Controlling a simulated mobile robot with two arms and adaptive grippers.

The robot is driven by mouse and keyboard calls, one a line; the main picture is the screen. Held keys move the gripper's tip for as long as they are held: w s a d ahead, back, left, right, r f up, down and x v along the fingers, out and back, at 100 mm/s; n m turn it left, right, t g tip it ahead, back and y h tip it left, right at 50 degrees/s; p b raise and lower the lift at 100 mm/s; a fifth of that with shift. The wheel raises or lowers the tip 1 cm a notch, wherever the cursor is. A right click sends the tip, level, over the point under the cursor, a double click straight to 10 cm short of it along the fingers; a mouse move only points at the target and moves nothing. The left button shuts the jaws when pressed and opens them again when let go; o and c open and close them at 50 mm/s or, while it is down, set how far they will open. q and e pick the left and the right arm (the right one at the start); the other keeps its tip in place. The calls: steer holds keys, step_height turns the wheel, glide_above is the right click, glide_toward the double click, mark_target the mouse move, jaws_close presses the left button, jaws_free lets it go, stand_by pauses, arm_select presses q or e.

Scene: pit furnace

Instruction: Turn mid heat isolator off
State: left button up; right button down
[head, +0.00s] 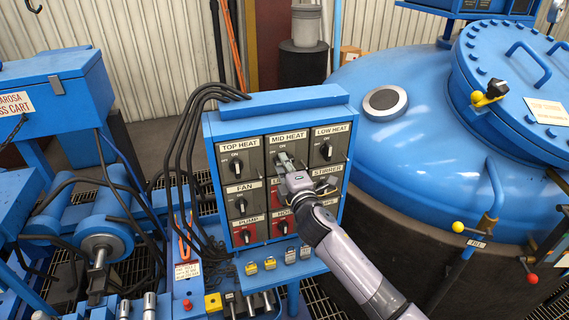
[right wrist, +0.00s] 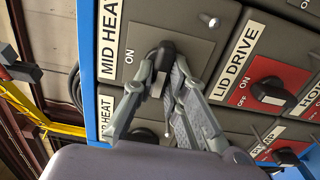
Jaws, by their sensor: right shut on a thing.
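The mid heat isolator is a dark grey panel (head: 299,142) in the top row of the blue control box, between the top heat and low heat panels. Its black knob (right wrist: 163,53) shows in the right wrist view, with "ON" printed beside it. My right gripper (head: 285,160) reaches the panel from below right; in the right wrist view its two fingers (right wrist: 160,78) are shut around the knob. The fingers hide most of the knob in the head view. How far the knob is turned is hard to tell. My left gripper is not in view.
Close by are the top heat knob (head: 236,165), low heat knob (head: 326,151), fan knob (head: 241,205) and red lid drive panel (right wrist: 265,75). Black cables (head: 187,125) run down the box's left side. A large blue vessel (head: 420,130) stands at right.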

stand_by(0.4)
steer(key=c, duration=1.6)
jaws_free()
steer(key=v, duration=1.2)
